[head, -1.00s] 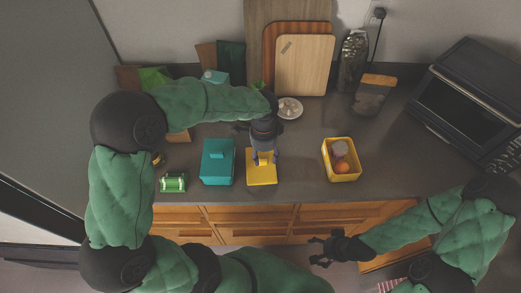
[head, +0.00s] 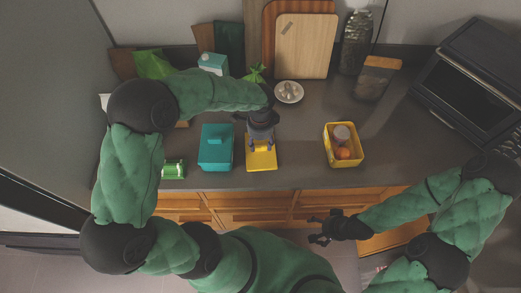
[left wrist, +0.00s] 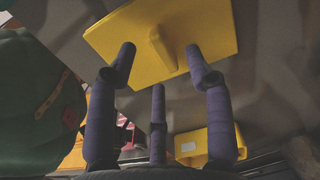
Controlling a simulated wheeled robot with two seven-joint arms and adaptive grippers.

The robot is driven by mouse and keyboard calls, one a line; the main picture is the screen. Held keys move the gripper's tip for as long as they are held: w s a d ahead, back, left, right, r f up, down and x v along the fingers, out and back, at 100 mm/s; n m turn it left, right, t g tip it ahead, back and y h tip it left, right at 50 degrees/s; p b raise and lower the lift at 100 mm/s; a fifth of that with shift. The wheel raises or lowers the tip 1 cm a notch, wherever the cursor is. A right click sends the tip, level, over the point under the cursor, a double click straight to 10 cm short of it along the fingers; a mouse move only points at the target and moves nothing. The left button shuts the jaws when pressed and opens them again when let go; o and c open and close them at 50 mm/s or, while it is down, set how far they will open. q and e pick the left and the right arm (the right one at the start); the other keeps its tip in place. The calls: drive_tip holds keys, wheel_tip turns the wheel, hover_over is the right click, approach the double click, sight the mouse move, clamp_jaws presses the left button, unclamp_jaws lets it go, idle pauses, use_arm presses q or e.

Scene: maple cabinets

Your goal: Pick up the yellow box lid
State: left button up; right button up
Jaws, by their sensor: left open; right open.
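The yellow box lid (head: 262,160) lies flat on the dark counter, just right of the teal box. In the left wrist view, the lid (left wrist: 215,30) shows a raised handle (left wrist: 160,48) in its middle. My left gripper (head: 261,144) is over the lid, pointing down at it. Its fingers (left wrist: 160,60) are open on either side of the handle, with a visible gap to it. Whether the fingertips touch the lid cannot be told. My right gripper (head: 316,229) is open and empty, low in front of the cabinets.
The teal box (head: 216,155) with its lid stands close left of the yellow lid. An open yellow box (head: 344,158) holding an orange and a jar stands to the right. A green packet (head: 173,169) lies left; a plate (head: 289,91) is behind. Counter between lid and yellow box is clear.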

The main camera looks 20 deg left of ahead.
use_arm(q)
wheel_tip(320, 180, down, 2)
drive_tip(key=shift+f, duration=0.15)
clamp_jaws()
idle(0.4)
